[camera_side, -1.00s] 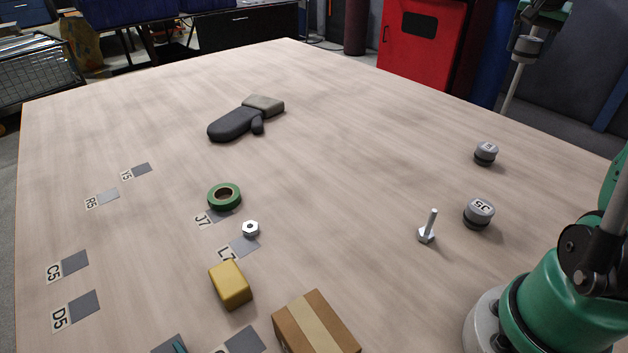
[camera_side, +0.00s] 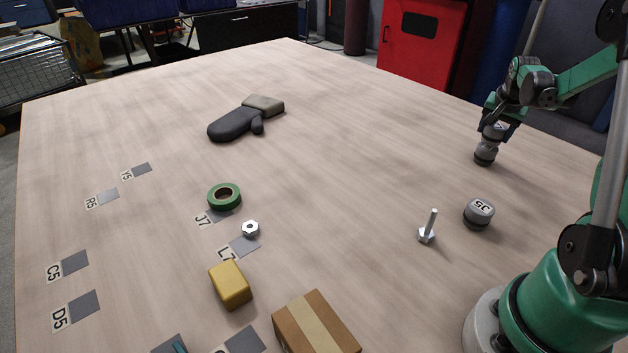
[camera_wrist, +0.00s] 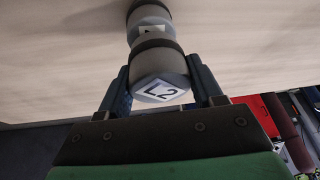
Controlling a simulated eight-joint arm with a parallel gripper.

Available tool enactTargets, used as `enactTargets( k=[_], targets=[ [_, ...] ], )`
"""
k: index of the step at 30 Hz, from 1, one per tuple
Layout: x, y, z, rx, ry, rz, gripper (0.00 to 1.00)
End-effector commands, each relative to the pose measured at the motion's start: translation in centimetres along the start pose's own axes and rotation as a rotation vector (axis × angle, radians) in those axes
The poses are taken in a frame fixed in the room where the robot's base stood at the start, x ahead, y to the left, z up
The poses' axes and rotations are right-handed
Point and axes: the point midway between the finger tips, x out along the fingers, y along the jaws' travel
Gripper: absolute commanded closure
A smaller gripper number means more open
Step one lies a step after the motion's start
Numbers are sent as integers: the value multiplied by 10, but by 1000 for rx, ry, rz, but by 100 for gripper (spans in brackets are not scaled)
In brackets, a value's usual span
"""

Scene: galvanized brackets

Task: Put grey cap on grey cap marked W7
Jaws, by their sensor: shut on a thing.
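My gripper (camera_side: 491,134) is shut on a grey cap with a dark band, marked L2 (camera_wrist: 160,82). In the side view the held cap (camera_side: 489,143) is directly above another grey cap (camera_side: 485,157) standing on the table at the right. The wrist view shows that lower cap (camera_wrist: 148,18) just beyond the held one, its label partly covered and unreadable. I cannot tell whether the two caps touch. A third grey cap (camera_side: 479,213), marked J5 or similar, stands nearer the camera.
A bolt (camera_side: 427,229) stands on its head beside the third cap. A cardboard box (camera_side: 316,326), yellow block (camera_side: 230,286), nut (camera_side: 250,228), green tape roll (camera_side: 224,196) and dark mitten (camera_side: 236,124) lie farther left. The table's middle is clear.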

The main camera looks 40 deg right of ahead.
Motion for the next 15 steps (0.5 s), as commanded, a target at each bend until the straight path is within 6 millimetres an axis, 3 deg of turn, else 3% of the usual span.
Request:
enactTargets(
  k=[14,15],
  targets=[
    [11,1,5,0,0,0,100],
    [11,1,5,0,0,0,29]
  ],
)
